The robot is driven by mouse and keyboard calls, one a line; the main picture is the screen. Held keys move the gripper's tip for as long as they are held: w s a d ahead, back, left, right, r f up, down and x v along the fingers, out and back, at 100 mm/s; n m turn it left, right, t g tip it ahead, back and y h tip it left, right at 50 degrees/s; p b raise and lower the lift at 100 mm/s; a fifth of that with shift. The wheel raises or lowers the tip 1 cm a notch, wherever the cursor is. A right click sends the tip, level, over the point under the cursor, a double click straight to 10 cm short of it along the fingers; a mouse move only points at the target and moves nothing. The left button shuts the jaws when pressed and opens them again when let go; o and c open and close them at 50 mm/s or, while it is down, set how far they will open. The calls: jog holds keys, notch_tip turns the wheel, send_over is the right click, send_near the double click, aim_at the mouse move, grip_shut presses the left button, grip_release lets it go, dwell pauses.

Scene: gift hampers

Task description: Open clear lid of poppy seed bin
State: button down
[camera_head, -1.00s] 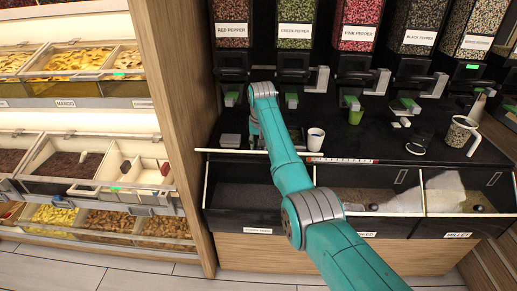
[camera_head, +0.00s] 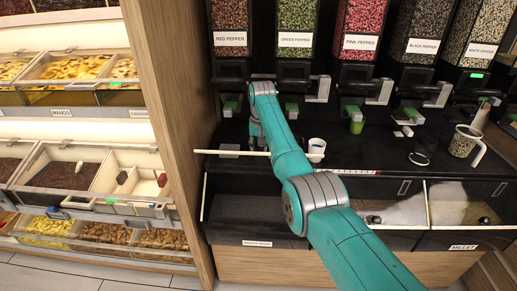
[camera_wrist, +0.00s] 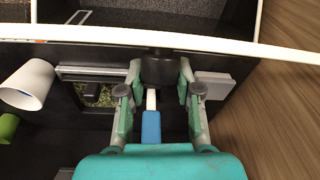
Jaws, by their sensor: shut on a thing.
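The poppy seed bin (camera_head: 245,209) is the dark left-hand bin in the front row under the counter. Its label (camera_head: 257,243) is small and blurred. The clear lid's white edge (camera_head: 228,153) shows above the bin, raised and sticking out left past the bin's side. In the wrist view the white edge (camera_wrist: 215,43) crosses the top of the picture. My gripper (camera_wrist: 158,78) is shut on the lid's round black knob (camera_wrist: 158,66), one finger on each side.
A white cup (camera_head: 316,148) stands on the black counter near my arm. Pepper dispensers (camera_head: 295,40) hang behind. A wooden panel (camera_head: 170,110) stands close on the left, beyond it dried-fruit shelves. The millet bin (camera_head: 462,247) is at right.

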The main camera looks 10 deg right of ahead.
jog(key=shift+d, duration=0.25)
jog(key=c, duration=0.8)
grip_release()
jog(key=shift+w, duration=0.1)
jog(key=shift+o, duration=0.2)
jog(key=shift+a, duration=0.1)
jog(key=shift+r, duration=0.4)
notch_tip(320, 180, up, 11)
jog(key=s, duration=0.1)
jog(key=shift+s, duration=0.35)
